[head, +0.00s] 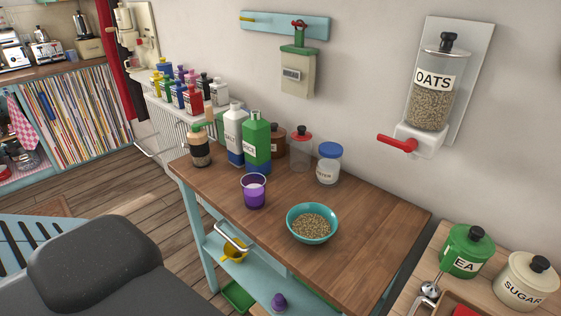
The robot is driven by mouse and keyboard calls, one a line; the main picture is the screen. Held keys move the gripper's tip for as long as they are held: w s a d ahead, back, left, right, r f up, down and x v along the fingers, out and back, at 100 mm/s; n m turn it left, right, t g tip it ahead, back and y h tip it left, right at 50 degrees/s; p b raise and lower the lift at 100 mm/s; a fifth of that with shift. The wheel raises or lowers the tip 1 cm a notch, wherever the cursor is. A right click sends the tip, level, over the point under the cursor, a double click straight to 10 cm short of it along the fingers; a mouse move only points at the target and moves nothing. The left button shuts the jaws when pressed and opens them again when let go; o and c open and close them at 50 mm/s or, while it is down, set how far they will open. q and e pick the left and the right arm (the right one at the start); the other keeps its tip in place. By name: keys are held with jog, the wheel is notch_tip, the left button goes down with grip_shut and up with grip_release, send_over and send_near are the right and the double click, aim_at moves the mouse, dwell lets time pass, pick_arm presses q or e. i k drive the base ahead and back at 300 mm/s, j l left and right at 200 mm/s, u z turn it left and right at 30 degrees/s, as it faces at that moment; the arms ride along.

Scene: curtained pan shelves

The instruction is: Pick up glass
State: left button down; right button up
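A purple glass (254,192) stands upright on the wooden table (345,245), left of the bowl. Its upper rim looks pale, and I cannot tell what is inside it. Neither my left nor my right gripper shows in the head view. Nothing is seen touching the glass.
A teal bowl (312,237) of oats-like grains stands just right of the glass. Behind are a green bottle (256,142), a white bottle (235,137), a red-lidded jar (300,153) and a blue-lidded jar (329,164). An oats dispenser (432,90) hangs on the wall.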

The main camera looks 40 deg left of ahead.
aim_at(254, 184)
jog(key=k+u, duration=0.15)
jog(key=u, duration=0.25)
jog(key=k+u, duration=0.1)
jog(key=u, duration=0.3)
jog(key=k+u, duration=0.15)
jog(key=u, duration=0.25)
jog(key=i+j+z, duration=0.3)
jog(key=j, duration=0.4)
jog(key=j+z, duration=0.3)
jog(key=j, duration=0.4)
jog(key=i+j+z, duration=0.1)
jog(key=j+z, duration=0.2)
jog(key=j, duration=0.5)
